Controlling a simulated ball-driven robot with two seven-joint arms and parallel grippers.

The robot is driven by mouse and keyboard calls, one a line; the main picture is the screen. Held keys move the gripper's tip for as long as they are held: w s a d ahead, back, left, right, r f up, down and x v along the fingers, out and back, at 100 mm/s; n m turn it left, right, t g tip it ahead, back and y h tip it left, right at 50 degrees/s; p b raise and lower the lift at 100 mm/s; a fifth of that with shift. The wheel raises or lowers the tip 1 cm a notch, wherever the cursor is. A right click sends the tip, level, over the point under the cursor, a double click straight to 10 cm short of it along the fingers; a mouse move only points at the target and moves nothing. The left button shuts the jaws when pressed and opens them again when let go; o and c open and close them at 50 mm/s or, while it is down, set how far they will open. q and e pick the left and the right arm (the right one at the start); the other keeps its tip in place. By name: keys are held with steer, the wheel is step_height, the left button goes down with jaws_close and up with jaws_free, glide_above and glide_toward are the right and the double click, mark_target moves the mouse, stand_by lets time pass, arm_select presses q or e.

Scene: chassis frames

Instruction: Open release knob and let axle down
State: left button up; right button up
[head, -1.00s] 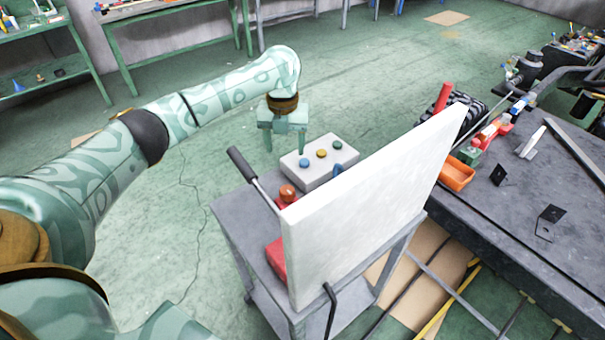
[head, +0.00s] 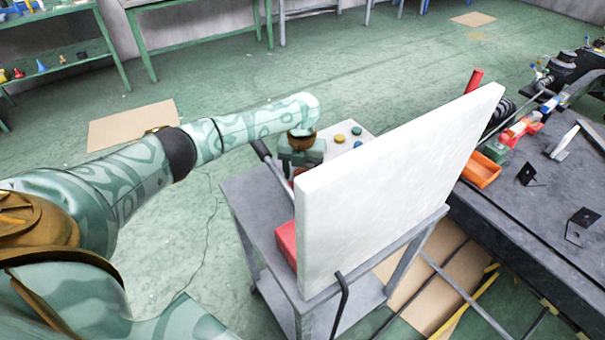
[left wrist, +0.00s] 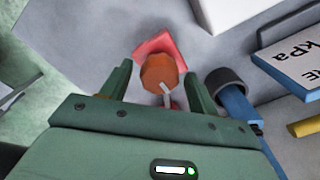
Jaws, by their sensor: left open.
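A red jack body (head: 286,242) sits on the grey cart behind the white panel. Its orange-brown release knob (left wrist: 158,73) shows in the left wrist view, with a pale bar on it and a red part (left wrist: 160,44) beyond. My left gripper (head: 299,168) is low over the cart near the jack. In the left wrist view its open fingers (left wrist: 157,80) stand on either side of the knob; I cannot tell whether they touch it. In the head view the gripper mostly hides the knob. I cannot make out the axle. My right gripper is not in view.
The upright white panel (head: 395,195) blocks the cart's right side. A box with coloured buttons (head: 358,131) lies behind the gripper. The jack's black-tipped lever (head: 262,152) is close to the gripper. An orange bin (head: 481,170) is on the dark bench (head: 540,225).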

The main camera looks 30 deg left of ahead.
arm_select(q)
steer(key=shift+s, duration=0.1)
steer(key=c, duration=1)
steer(key=shift+o, duration=0.2)
